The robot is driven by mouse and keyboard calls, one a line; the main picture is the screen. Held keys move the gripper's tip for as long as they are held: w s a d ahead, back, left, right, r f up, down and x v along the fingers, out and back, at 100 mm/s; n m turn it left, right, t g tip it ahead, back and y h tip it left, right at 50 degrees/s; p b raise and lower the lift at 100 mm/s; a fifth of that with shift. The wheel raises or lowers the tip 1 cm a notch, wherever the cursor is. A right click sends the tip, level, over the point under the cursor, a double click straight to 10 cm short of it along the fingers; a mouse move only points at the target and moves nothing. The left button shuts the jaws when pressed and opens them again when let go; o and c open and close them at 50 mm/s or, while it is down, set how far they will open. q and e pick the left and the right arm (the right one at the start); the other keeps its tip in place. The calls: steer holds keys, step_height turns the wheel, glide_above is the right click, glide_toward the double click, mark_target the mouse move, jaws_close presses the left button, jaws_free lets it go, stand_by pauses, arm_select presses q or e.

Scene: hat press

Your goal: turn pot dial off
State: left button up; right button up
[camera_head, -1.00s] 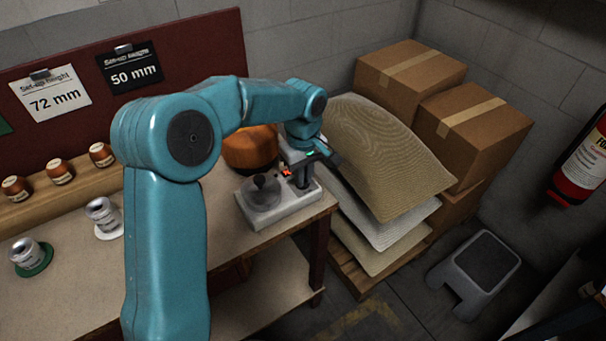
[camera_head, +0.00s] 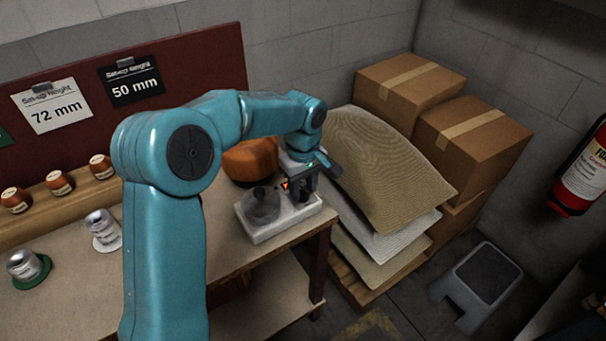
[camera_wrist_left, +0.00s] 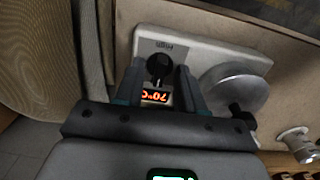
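The pot's pale base (camera_head: 285,226) stands at the right end of the workbench, with a round grey metal pot (camera_head: 262,204) on it. In the left wrist view, the base (camera_wrist_left: 205,45) carries a black dial (camera_wrist_left: 158,66), the word "High" beside it, and an orange display (camera_wrist_left: 156,96) that reads about 70°C. My left gripper (camera_head: 302,188) is over the dial end of the base. In the wrist view its fingers (camera_wrist_left: 160,72) are apart, one on each side of the dial, with small gaps visible. I cannot tell their exact height. My right gripper is not in view.
An orange-brown rounded block (camera_head: 250,160) sits behind the pot. Stacked sacks (camera_head: 385,165) and cardboard boxes (camera_head: 470,140) stand right of the bench (camera_head: 160,262). Spools (camera_head: 103,228) and small brown jars (camera_head: 60,183) are at the left. A grey step stool (camera_head: 485,275) is on the floor.

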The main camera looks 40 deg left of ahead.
mark_target(303, 191)
arm_select(q)
step_height(303, 191, up, 16)
steer(key=p, duration=0.2)
stand_by(0.6)
